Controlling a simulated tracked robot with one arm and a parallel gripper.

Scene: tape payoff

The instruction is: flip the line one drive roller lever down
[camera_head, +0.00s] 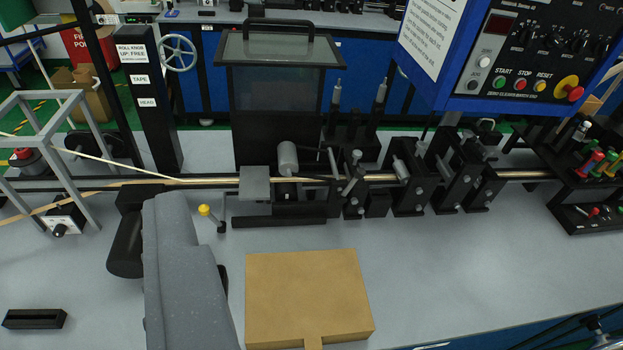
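A short lever with a yellow ball knob (204,210) stands at the front of the tape line, left of the middle. Its knob is up and leans left from a dark pivot. No label marks it as the line one drive roller lever. Behind it to the right, a grey roller (288,159) sits by a flat grey plate (255,184) on the thin tan strip (220,181). A large grey and black body, which looks like part of my arm, stands just left of the lever. I make out no gripper fingers, and nothing visible touches the knob.
A tan flat box (308,297) lies on the grey bench in front. Black roller stands (412,181) line the strip to the right. A blue control panel (510,60) hangs upper right. A black post with labels (146,95) stands behind left.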

